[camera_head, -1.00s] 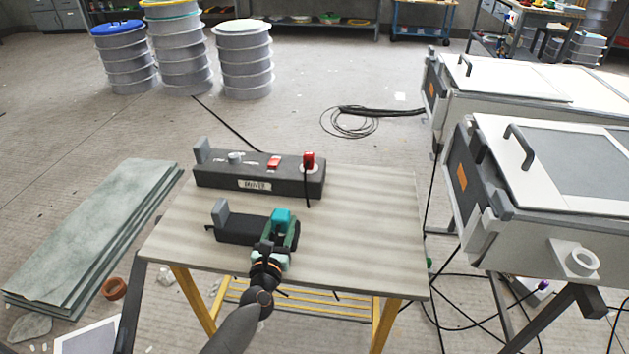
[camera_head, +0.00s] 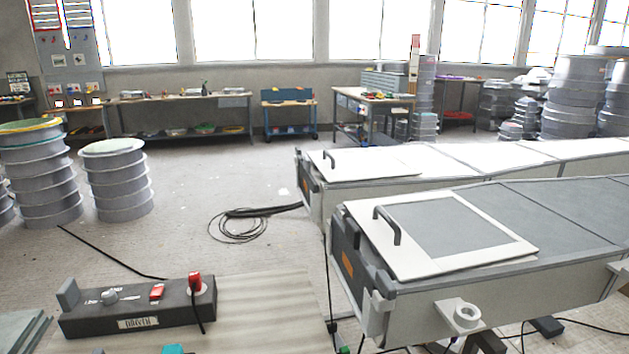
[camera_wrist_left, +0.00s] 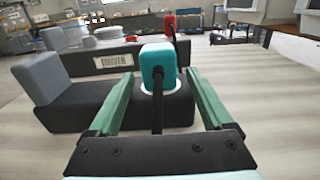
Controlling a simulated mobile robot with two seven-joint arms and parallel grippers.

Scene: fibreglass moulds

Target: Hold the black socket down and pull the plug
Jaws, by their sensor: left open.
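The black socket (camera_wrist_left: 75,108) lies on the table in the left wrist view, with a raised grey block (camera_wrist_left: 38,76) at its left end. The teal plug (camera_wrist_left: 157,62) stands upright in it inside a white ring, and a black cord hangs down its near side. My left gripper (camera_wrist_left: 158,80) is open, with one green finger on each side of the plug. I cannot tell if either finger touches it. In the head view only the top of the teal plug (camera_head: 172,349) shows at the bottom edge. My right gripper is in neither view.
Behind the socket, a longer dark box labelled DRIVER (camera_head: 138,308) holds a red plug (camera_head: 195,282) with a black cord. The tabletop (camera_head: 270,310) is bare to its right. Large grey and white moulds (camera_head: 430,235) stand on the right, and a coiled cable (camera_head: 238,225) lies on the floor.

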